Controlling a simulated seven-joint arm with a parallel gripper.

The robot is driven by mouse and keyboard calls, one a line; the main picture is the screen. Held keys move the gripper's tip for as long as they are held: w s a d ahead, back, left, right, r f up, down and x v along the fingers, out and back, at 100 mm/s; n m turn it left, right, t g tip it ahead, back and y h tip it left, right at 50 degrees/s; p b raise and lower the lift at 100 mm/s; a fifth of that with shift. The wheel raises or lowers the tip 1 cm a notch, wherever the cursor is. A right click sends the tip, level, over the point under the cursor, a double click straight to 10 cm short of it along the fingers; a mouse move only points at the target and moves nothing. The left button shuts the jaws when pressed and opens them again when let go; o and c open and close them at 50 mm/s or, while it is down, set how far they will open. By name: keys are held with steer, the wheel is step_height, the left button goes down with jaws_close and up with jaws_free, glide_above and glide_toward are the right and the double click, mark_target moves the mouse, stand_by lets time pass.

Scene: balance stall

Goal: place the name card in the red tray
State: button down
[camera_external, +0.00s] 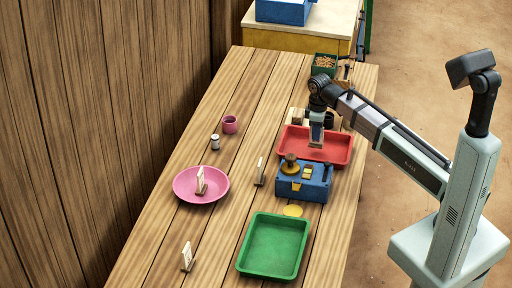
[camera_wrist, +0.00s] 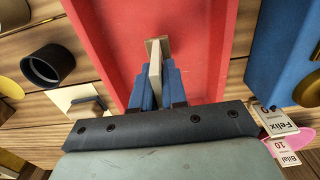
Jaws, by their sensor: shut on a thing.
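The red tray (camera_external: 336,150) lies on the right part of the table, past the blue box. My gripper (camera_external: 316,143) points down over the tray's left half. In the wrist view its blue fingers (camera_wrist: 155,92) are shut on a pale name card (camera_wrist: 154,72), seen nearly edge-on with a small tan foot. The red tray floor (camera_wrist: 195,35) lies behind the card. I cannot tell whether the foot touches it. Other name cards stand on the pink plate (camera_external: 186,192), beside it (camera_external: 260,172), and near the front (camera_external: 187,257). The held card's writing is hidden.
The blue box (camera_external: 300,184) with knobs stands close before the red tray. A green tray (camera_external: 273,245) lies nearer. A pink cup (camera_external: 230,125) and a white jar (camera_external: 215,142) stand left. A black cup (camera_wrist: 48,66) stands beside the red tray.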

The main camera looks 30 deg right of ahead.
steer(key=shift+f, duration=1.25)
steer(key=shift+f, duration=0.1)
steer(key=c, duration=1.2)
jaws_free()
steer(key=shift+o, duration=0.2)
step_height(320, 180, up, 12)
steer(key=shift+r, duration=0.15)
